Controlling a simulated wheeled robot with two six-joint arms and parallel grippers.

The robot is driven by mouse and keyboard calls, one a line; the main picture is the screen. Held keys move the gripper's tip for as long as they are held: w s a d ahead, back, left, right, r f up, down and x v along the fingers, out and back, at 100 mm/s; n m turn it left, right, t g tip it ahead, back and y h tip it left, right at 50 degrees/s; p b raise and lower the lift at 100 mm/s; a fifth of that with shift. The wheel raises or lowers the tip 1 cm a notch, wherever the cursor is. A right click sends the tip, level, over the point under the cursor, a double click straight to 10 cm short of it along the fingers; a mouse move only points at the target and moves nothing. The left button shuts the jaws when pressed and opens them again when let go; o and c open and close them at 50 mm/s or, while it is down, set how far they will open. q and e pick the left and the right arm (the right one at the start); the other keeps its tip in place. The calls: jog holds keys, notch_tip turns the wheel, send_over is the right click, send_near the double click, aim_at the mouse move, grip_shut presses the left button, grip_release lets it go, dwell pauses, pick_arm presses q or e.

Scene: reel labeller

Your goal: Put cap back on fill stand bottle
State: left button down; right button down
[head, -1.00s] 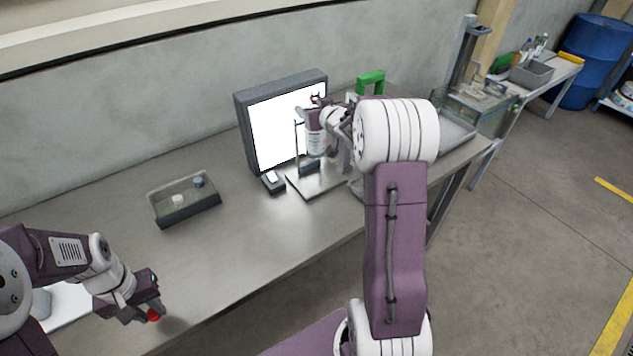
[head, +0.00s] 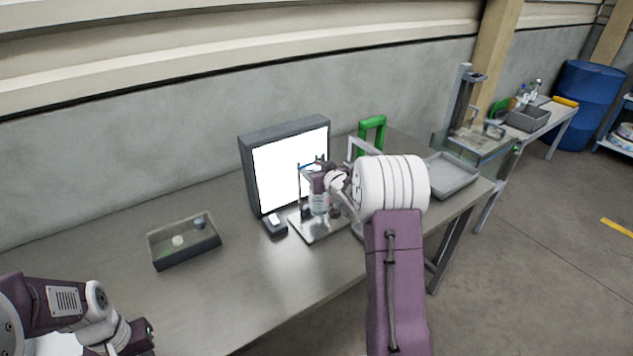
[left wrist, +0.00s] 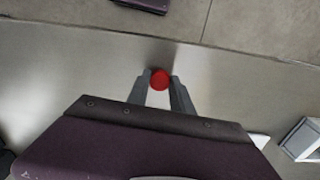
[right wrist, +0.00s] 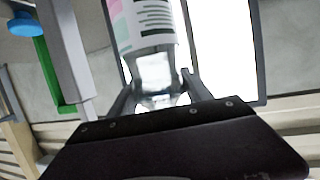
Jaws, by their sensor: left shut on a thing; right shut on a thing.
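A clear bottle with a white printed label (head: 319,203) is at the fill stand, in front of the bright panel, just over or on the stand's plate (head: 322,231); I cannot tell if it touches. My right gripper (head: 318,181) is shut on the bottle at its narrow neck. The right wrist view shows the neck between the fingers (right wrist: 157,92) and the label (right wrist: 145,25) beyond. My left gripper (left wrist: 160,88) is shut on a small round red cap (left wrist: 160,79), over the bench's front left. The cap is hidden in the head view.
A lit panel in a dark frame (head: 246,165) stands behind the stand, with a small dark device (head: 275,226) beside it. A grey tray (head: 185,252) with small round pieces lies left. The bench middle is clear.

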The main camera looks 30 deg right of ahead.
jog(key=shift+f, duration=1.85)
jog(key=shift+b, duration=0.3)
jog(key=shift+f, duration=0.2)
jog(key=shift+c, duration=2.3)
grip_release()
jog(key=shift+r, duration=0.15)
